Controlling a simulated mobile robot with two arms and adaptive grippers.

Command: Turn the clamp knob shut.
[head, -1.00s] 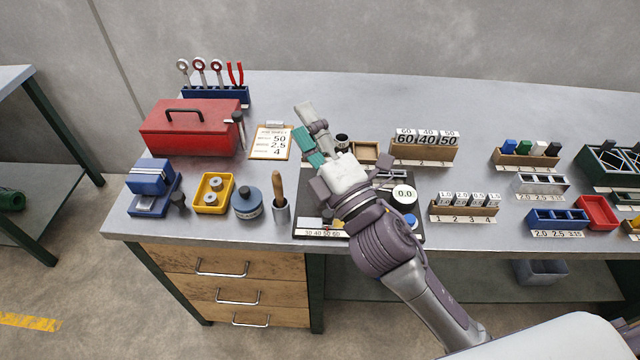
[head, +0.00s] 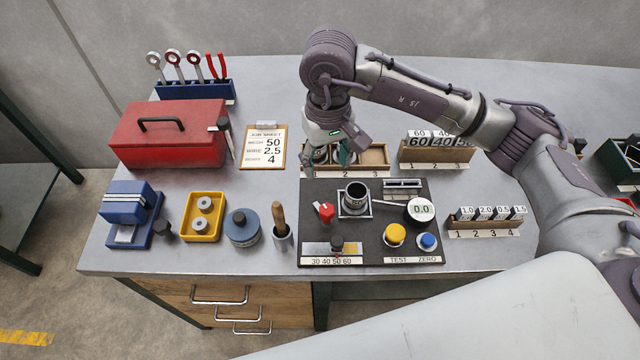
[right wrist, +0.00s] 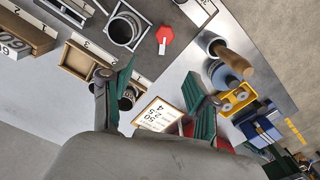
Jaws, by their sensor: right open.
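The red clamp knob (head: 325,211) sits on the left part of the dark board, just left of the dark round cup (head: 356,196) in its square metal frame. The knob also shows at the top of the right wrist view (right wrist: 165,37), beside the cup (right wrist: 123,28). My right gripper (head: 327,160) points down over the wooden tray (head: 375,158) behind the board, with its fingers apart. It is behind the knob and not touching it. In the right wrist view no object is held between the green finger pads (right wrist: 162,103). My left gripper is not seen.
The board (head: 385,222) also carries a slider (head: 337,243), a 0.0 dial (head: 421,210), and yellow (head: 395,235) and blue (head: 428,241) buttons. A handled tool in a cup (head: 281,225) stands left of it. A red toolbox (head: 168,135) and job sheet (head: 265,146) are farther left.

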